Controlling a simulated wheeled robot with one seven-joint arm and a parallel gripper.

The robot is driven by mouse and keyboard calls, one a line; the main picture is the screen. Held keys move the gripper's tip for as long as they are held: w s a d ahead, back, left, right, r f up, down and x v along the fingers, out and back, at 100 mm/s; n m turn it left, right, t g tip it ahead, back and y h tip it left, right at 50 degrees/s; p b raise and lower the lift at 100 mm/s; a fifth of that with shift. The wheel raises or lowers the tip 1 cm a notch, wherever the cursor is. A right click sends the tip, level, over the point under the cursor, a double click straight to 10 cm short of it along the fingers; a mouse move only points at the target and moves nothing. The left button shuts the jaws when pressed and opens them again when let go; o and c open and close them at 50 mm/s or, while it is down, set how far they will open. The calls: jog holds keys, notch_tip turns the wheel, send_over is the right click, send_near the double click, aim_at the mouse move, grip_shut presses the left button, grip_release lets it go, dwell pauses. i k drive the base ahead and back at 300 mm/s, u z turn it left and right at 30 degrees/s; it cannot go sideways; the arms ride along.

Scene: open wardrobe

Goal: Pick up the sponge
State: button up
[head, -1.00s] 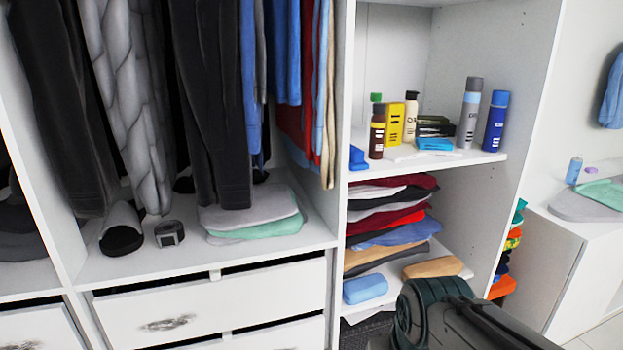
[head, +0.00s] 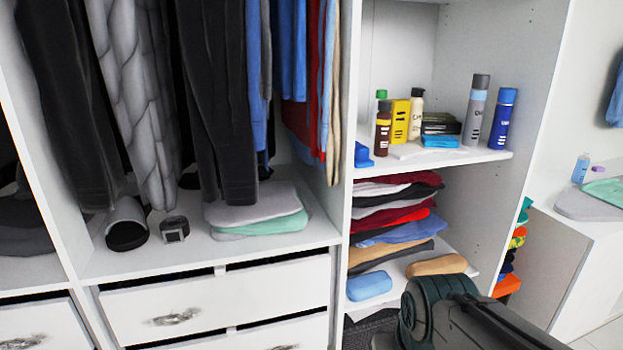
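No object is clearly marked as the sponge. A light blue rounded block (head: 369,287) and a tan rounded block (head: 436,265) lie on the low white shelf right of the divider, below a stack of folded clothes. Either could be the sponge; I cannot tell which. A small dark blue block (head: 362,155) sits at the left front of the shelf above. My dark arm shows at the bottom right, in front of the low shelf, close to the tan block in the picture. My gripper's fingers are not visible.
Folded clothes (head: 393,213) fill the middle compartment. Several bottles, including a blue one (head: 502,119), stand on the upper shelf. Hanging clothes, a grey slipper (head: 127,223) and a belt (head: 174,229) are at left, above drawers (head: 215,300). A side cabinet (head: 545,265) stands at right.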

aim_at(361, 160)
jog(key=k, duration=0.6)
jog(key=z, duration=0.7)
jog(key=i, duration=1.3)
jog(key=u, duration=0.3)
